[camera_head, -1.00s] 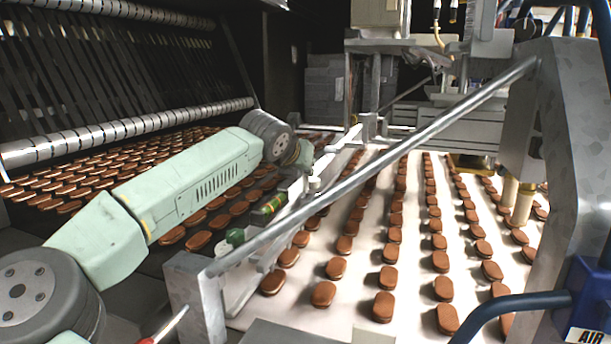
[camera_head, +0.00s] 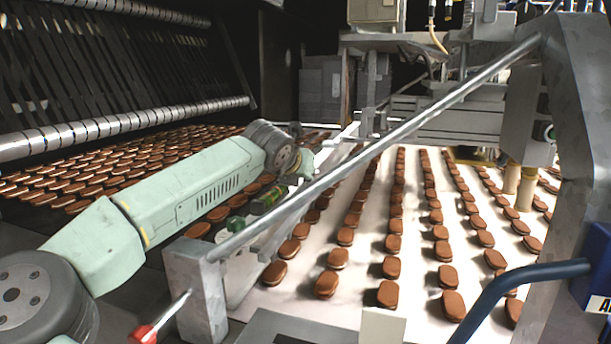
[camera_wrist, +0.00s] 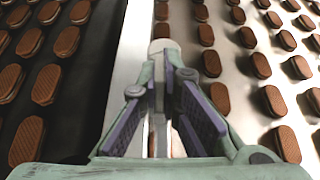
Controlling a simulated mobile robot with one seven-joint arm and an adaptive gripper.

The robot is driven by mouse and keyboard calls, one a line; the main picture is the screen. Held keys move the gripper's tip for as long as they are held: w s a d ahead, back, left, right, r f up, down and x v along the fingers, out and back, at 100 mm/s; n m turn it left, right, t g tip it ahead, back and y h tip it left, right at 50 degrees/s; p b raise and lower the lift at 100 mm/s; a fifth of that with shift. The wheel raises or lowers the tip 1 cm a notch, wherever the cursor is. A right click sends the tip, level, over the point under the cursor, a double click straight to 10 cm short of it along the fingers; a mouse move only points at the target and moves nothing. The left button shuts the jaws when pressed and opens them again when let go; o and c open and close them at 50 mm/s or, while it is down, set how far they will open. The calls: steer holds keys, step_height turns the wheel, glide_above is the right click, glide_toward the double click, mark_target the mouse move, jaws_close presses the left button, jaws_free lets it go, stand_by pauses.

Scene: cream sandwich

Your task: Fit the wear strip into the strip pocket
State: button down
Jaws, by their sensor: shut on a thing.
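My gripper (camera_wrist: 161,68) points away from the wrist camera, its purple-lined fingers closed together at the tips. I cannot pick out the strip pocket in either view.
Rows of brown biscuits lie on the white belt (camera_head: 370,235) right of the rail and on the dark conveyor (camera_wrist: 78,110) left of it. A slanting metal bar (camera_head: 400,134) crosses in front of my gripper.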

steer(key=shift+f, duration=0.25)
steer(key=c, duration=1.8)
jaws_free()
steer(key=shift+r, duration=0.1)
steer(key=shift+a+r+p, duration=0.1)
steer(key=shift+r+p, duration=0.75)
steer(key=shift+p, duration=0.15)
steer(key=b+v, duration=0.1)
steer(key=v, duration=0.4)
steer(key=b+v, duration=0.2)
steer(key=v, duration=0.4)
steer(key=shift+s, duration=0.45)
steer(key=shift+f, duration=0.1)
